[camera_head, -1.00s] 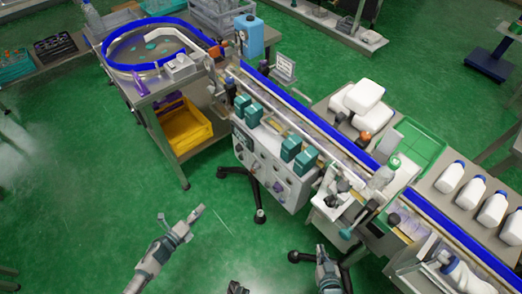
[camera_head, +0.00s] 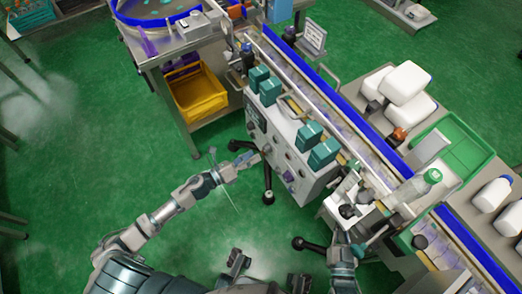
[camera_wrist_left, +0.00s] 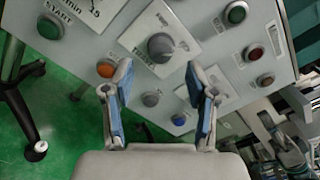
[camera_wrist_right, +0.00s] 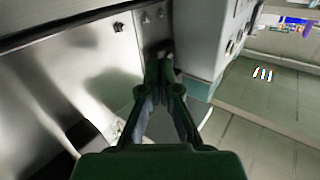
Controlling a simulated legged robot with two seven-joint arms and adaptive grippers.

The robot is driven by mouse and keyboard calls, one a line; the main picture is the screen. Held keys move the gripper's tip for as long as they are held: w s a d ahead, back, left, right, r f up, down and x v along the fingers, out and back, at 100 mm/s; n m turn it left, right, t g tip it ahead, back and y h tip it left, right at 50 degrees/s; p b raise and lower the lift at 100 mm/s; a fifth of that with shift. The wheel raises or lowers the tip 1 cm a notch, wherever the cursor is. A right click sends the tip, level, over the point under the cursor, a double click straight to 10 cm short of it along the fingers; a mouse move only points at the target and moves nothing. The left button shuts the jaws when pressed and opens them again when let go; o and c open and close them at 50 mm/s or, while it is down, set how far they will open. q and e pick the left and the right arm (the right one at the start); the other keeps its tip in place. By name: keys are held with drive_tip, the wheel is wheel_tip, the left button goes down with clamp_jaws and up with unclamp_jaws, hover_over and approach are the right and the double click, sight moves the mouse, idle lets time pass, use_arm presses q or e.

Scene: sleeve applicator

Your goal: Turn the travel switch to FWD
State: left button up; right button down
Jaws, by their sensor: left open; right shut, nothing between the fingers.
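A grey rotary knob (camera_wrist_left: 160,46) on a white label plate sits on the white control panel (camera_wrist_left: 85,45) in the left wrist view. In the head view my left gripper (camera_head: 252,160) is by the lower left part of the panel (camera_head: 300,160). My right gripper (camera_wrist_right: 160,62) is shut and empty, beside a metal surface and a white housing.
A green button (camera_wrist_left: 236,14), an orange button (camera_wrist_left: 106,69) and a START button (camera_wrist_left: 50,27) surround the knob. The conveyor (camera_head: 330,110) runs behind the panel. A yellow bin (camera_head: 198,95) stands at the left. Stand legs (camera_head: 268,185) are under the panel.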

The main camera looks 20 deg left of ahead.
sight(264, 150)
use_arm(q)
drive_tip(key=x, duration=0.4)
drive_tip(key=shift+w+d, duration=0.1)
drive_tip(key=shift+d, duration=0.05)
drive_tip(key=shift+c, duration=1.1)
clamp_jaws()
